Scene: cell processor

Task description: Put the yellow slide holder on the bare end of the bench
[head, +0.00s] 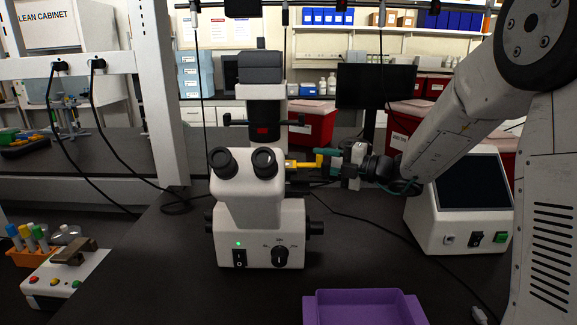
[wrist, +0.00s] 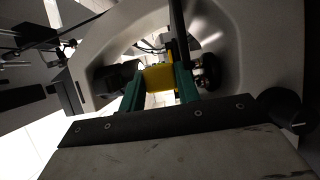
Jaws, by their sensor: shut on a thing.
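The yellow slide holder (head: 303,164) is at the right side of the microscope (head: 262,215), level with its stage area. My gripper (head: 325,160) reaches in from the right and is shut on the holder. In the wrist view the yellow holder (wrist: 158,78) sits between the two green fingers of my gripper (wrist: 160,88). The holder's far end is partly hidden by the microscope, and I cannot tell whether it touches the stage. The dark bench (head: 170,270) spreads around the microscope.
A purple tray (head: 365,308) lies at the front of the bench. A white device with a dark screen (head: 463,205) stands to the right. A white post (head: 160,95) and black cables are on the left. A small device with coloured buttons (head: 62,280) stands at the front left.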

